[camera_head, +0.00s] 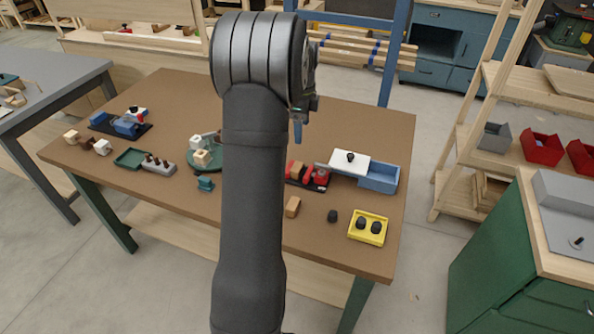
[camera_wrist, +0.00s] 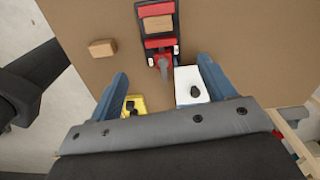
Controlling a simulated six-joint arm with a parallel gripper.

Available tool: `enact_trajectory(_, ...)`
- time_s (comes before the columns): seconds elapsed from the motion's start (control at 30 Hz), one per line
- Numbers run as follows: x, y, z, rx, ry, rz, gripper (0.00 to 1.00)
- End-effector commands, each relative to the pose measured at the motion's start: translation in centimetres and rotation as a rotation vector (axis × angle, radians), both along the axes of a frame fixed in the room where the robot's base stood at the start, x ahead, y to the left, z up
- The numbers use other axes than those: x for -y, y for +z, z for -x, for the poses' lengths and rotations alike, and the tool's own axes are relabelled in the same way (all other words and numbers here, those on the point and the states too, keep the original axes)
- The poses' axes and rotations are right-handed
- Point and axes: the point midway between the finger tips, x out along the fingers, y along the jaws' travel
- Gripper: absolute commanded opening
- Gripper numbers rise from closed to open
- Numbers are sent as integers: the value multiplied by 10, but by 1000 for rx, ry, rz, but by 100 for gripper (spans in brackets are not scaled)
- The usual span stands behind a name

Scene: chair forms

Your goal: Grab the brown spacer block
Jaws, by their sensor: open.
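A brown block (camera_head: 292,207) lies alone on the table, right of my arm; it also shows at the upper left in the wrist view (camera_wrist: 102,48). A second brown block (camera_wrist: 158,25) sits between the red jaws of a small vise (camera_wrist: 160,44), also seen in the head view (camera_head: 318,178). I cannot tell by looks which one is the spacer block. My gripper (camera_wrist: 163,84) has its blue fingers wide apart with nothing between them, above the table. In the head view my arm hides most of it.
A green round dish (camera_head: 205,160) and other small parts lie left of my arm.

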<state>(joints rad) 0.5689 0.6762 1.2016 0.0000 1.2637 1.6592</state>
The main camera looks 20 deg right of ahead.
Motion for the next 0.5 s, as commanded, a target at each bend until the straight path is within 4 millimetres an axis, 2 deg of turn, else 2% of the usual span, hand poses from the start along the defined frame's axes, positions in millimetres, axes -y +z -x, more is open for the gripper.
enact_trajectory(0.17, -10, 4, -1, -1, -113, -1, 75)
enact_trajectory(0.27, -11, -4, -1, -2, -130, -1, 75)
enact_trajectory(0.5, -11, -52, -1, -4, -130, -2, 75)
